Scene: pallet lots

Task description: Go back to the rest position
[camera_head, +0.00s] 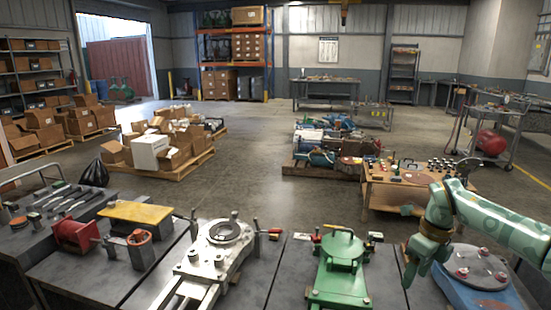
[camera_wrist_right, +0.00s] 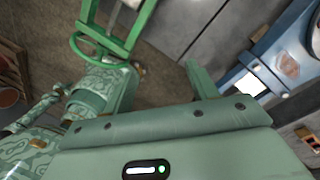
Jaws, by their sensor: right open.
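My right arm, green and patterned, comes in from the right edge in the head view. My right gripper (camera_head: 424,272) points down with its fingers apart and nothing between them. It hangs near the front tables, between a green machine part (camera_head: 340,270) and a blue base with a round grey plate (camera_head: 474,268). In the right wrist view the gripper's broad green body fills the lower part, and one finger (camera_wrist_right: 202,82) stands up past it. My left gripper is in neither view.
Dark tables along the front hold a grey metal casting (camera_head: 222,245), a red vise-like part (camera_head: 78,236) and a yellow-topped block (camera_head: 135,213). A wooden table (camera_head: 388,196) with small parts stands behind my right arm. A carton pallet (camera_head: 190,165) stands farther back; open floor lies between.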

